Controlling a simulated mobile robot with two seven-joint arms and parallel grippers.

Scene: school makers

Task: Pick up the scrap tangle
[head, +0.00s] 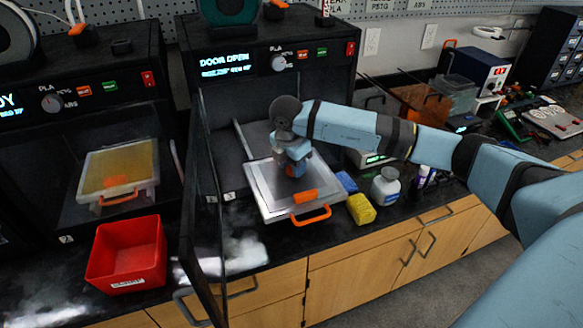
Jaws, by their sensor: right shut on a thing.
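My right gripper (296,168) reaches in from the right and points down over the silver build plate (262,192) in front of the open middle printer. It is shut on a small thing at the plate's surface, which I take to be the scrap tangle. The fingers hide most of it, and I cannot tell whether it still touches the plate. The plate has an orange tab and an orange front handle (311,217), and sticks out of the printer. My left gripper is not in view.
The printer's open door (202,230) stands upright left of the plate. A red bin (127,256) sits on the counter at the left. A yellow sponge (361,209), blue block (346,182) and white bottle (385,186) stand close right of the plate. A second printer (85,110) is left.

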